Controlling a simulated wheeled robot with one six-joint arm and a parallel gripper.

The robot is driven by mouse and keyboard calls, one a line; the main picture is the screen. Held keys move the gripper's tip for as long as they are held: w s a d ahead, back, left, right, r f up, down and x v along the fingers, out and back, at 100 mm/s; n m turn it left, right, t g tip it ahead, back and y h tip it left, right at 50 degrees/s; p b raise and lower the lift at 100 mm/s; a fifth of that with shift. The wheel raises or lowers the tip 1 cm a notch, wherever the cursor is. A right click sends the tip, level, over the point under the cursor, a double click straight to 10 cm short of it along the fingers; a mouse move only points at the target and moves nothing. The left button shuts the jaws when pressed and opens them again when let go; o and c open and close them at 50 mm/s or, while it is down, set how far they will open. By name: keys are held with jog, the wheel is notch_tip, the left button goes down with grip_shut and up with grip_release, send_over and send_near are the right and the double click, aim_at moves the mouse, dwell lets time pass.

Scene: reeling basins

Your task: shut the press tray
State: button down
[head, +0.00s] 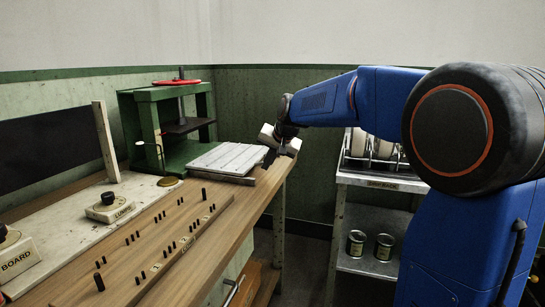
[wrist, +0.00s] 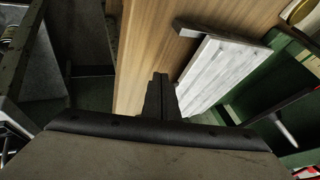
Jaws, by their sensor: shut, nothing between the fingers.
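The press (head: 150,125) is a green frame with a red handwheel on top, standing at the back of the wooden bench. Its tray (head: 225,158), a pale grooved slab with a dark front bar, sticks out of the press to the right; it is open. In the wrist view the tray (wrist: 215,68) lies just right of the fingers. My gripper (head: 268,160) is shut and empty beside the tray's outer right end. In the wrist view the gripper (wrist: 160,80) points at the bench edge near the tray; I cannot tell whether it touches.
The wooden bench (head: 205,235) holds a peg board with several black pegs, and knobs stand at left. A metal rack (head: 375,178) with two cans (head: 384,247) on its lower shelf stands right of the bench. Floor shows between them. A brass disc (head: 168,181) lies before the press.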

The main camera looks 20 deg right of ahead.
aim_at(201, 159)
jog(key=shift+w+a+r, duration=0.1)
jog(key=shift+w+a, duration=0.4)
jog(key=shift+a, duration=0.2)
jog(key=shift+w+a+r, duration=0.1)
jog(key=shift+w+a, duration=0.35)
jog(key=shift+a, duration=0.25)
jog(key=w+a, duration=0.4)
jog(key=a, duration=0.2)
jog(key=w+a, duration=0.5)
jog(key=a, duration=0.1)
jog(key=w+a, duration=0.4)
jog(key=a, duration=0.2)
jog(key=shift+w+a, duration=0.5)
jog(key=shift+a, duration=0.15)
jog(key=shift+r, duration=0.1)
